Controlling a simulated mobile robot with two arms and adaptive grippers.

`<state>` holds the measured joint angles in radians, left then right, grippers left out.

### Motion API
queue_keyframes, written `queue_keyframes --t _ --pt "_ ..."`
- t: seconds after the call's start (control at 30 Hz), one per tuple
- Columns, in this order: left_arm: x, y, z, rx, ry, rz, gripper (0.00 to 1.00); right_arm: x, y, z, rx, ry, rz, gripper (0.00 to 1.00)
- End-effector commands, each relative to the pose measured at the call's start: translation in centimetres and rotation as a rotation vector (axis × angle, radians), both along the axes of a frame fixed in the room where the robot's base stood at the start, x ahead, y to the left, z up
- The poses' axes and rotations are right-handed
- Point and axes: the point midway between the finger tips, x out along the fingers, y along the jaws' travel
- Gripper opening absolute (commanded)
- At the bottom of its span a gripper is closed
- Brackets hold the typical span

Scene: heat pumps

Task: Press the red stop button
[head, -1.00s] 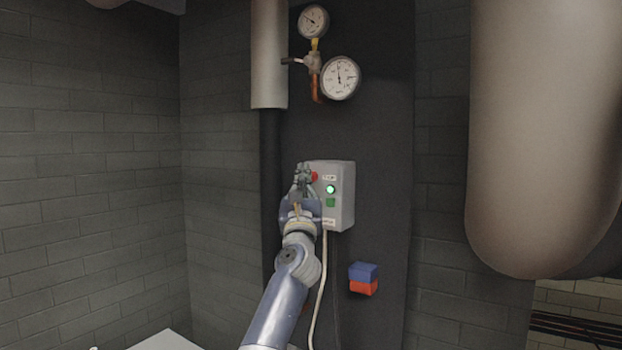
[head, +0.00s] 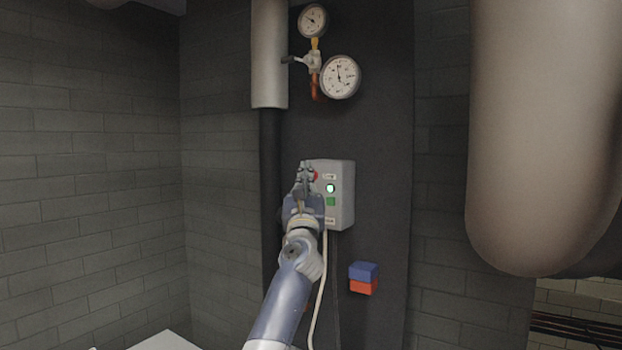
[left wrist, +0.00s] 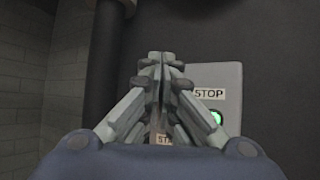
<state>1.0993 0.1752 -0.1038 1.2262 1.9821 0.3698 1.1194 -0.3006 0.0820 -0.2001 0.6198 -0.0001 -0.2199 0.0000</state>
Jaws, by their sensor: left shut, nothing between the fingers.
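The red stop button (head: 315,175) is at the upper left of the grey control box (head: 343,195) on the dark panel. My left gripper (head: 306,168) is shut and empty, with its fingertips right in front of the button and partly covering it. In the left wrist view the shut fingers (left wrist: 160,62) hide the button; the STOP label (left wrist: 209,94) shows to their right. I cannot tell whether the fingertips touch the button. A lit green lamp (head: 330,188) and a green button (head: 331,201) sit on the box. My right gripper is not in view.
Two gauges (head: 340,77) and a valve are above the box. A blue and red block (head: 363,278) is on the panel below. A pale cable (head: 320,290) hangs from the box. A large tank (head: 545,140) bulges at the right.

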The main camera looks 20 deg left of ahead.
Motion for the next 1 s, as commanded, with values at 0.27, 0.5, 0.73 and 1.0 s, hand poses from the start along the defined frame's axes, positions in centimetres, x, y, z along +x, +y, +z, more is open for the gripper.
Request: queue_keyframes --t 0.27,0.5,0.73,1.0 --pt "0.3 0.0 -0.1 -0.001 -0.001 0.000 0.00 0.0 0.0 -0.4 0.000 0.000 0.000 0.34" --pt "0.6 -0.1 0.0 -0.001 0.000 -0.001 0.00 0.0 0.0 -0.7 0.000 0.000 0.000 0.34" --pt "0.6 -0.1 0.0 -0.001 0.000 -0.001 0.00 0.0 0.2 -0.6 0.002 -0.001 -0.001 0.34" --pt "-0.1 0.0 0.2 -0.002 0.001 -0.002 0.00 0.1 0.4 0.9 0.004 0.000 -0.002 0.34"
